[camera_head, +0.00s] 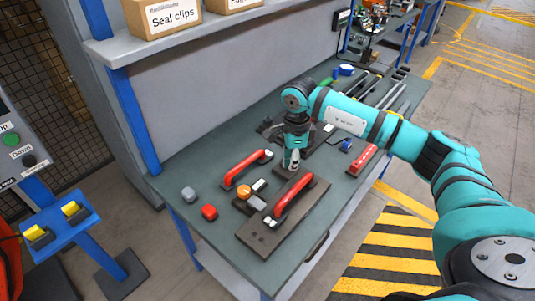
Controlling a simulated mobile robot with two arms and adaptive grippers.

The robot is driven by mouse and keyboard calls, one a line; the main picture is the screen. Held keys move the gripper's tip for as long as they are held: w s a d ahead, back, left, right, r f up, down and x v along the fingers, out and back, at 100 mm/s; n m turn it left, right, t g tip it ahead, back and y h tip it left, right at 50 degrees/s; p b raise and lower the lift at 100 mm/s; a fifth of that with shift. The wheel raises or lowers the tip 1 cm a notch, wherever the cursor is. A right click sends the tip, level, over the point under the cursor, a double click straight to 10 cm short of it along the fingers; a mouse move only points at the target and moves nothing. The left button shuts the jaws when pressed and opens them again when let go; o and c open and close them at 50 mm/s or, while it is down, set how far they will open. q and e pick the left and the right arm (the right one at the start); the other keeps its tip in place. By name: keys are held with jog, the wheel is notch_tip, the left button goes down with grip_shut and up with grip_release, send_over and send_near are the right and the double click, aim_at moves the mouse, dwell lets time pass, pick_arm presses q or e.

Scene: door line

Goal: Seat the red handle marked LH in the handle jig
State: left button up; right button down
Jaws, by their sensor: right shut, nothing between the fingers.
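A red handle (292,199) with grey ends lies along a long dark plate (262,240) near the bench's front edge; the plate looks like the handle jig. I cannot tell whether this handle is fully seated. A second red handle (247,169) lies farther back and left on the bench. No LH mark is readable on either handle. My right gripper (291,165) points down just behind the far end of the handle on the plate. It is shut and empty, apart from both handles. My left gripper is not in view.
Small grey, red and orange-topped parts (244,191) lie on the bench (178,178) around the handles. A red bar (362,160) lies at the right front edge. Long rails and tools lie farther back. A shelf (150,42) with boxes overhangs the rear.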

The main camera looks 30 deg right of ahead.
jog(key=b, duration=0.3)
send_over(296, 187)
jog(key=f, duration=0.6)
jog(key=shift+d, duration=0.3)
jog(key=f+b, duration=0.2)
jog(key=shift+w+a+f+b, duration=0.1)
jog(key=shift+a+b, duration=0.25)
jog(key=shift+a, duration=0.05)
jog(key=shift+d, duration=0.1)
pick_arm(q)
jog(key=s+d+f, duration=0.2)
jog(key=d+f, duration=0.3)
